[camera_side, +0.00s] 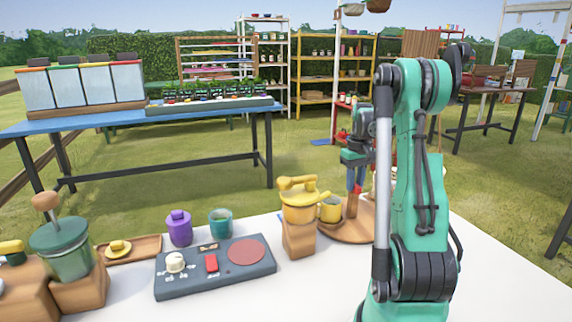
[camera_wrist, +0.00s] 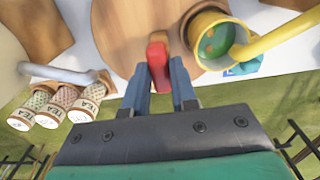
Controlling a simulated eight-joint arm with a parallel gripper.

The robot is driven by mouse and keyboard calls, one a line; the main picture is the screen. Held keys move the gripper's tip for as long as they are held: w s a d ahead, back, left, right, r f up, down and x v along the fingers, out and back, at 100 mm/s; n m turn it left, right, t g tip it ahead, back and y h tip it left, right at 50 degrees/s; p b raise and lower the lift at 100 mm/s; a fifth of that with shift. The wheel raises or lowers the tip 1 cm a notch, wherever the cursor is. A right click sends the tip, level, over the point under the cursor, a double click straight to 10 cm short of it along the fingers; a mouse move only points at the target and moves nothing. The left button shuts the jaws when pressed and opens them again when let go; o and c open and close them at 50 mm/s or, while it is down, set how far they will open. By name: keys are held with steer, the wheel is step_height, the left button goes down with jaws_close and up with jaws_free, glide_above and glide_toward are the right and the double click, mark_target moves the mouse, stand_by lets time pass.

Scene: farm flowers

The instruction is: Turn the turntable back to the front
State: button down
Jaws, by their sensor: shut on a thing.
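The round wooden turntable (camera_side: 338,235) stands at the back right of the white table, partly hidden behind my arm in the side view. It fills the top middle of the wrist view (camera_wrist: 115,42). My gripper (camera_side: 354,190) is low over it, pointing down. In the wrist view its two blue fingers (camera_wrist: 158,80) are on either side of a red-topped handle (camera_wrist: 158,52), and they are shut on it.
A yellow pot (camera_side: 299,200) on a wooden block stands just left of the turntable. A grey control panel (camera_side: 215,267), purple bottle (camera_side: 179,228) and teal cup (camera_side: 220,222) are farther left. Several tea tins (camera_wrist: 62,102) show in the wrist view. The table front is clear.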

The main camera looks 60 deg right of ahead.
steer(key=shift+m, duration=9)
steer(key=c, duration=0.7)
jaws_free()
